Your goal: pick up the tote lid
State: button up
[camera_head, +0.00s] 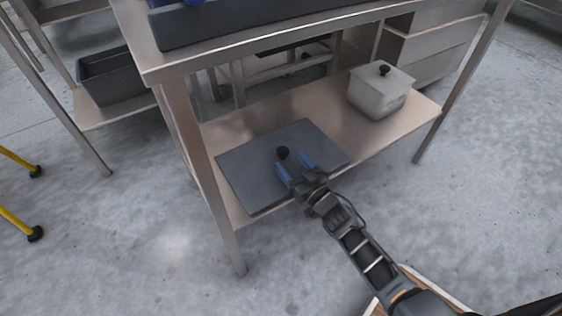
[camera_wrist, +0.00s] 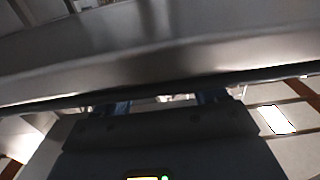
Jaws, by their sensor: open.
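The tote lid (camera_head: 251,179) is a flat dark grey panel with a round black knob (camera_head: 283,153) on top. It lies flat on the lower shelf of a metal table in the head view. My gripper (camera_head: 294,164) reaches in from the front right, low over the lid. Its blue-tipped fingers are apart, close to the knob, which shows at the far end of the left finger. I cannot tell whether they touch it. The wrist view shows the dark gripper body and blurred metal surfaces, and neither lid nor knob is clear there.
The lower shelf (camera_head: 340,135) also bears a pale lidded box (camera_head: 378,97) with a black knob at right. The tabletop (camera_head: 150,68) overhangs the shelf, with legs at the corners. A grey bin (camera_head: 115,77) stands on another shelf at left. Yellow legs (camera_head: 18,222) stand at far left.

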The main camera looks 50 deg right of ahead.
aim_at(286, 155)
jog(key=x, duration=0.2)
jog(key=b+x, duration=0.1)
jog(key=x, duration=0.1)
jog(key=shift+d+f, duration=0.15)
jog(key=shift+d, duration=0.1)
jog(key=shift+c, duration=0.2)
jog(key=shift+s, duration=0.1)
jog(key=c, duration=1.2)
grip_shut()
jog(key=shift+r, duration=0.25)
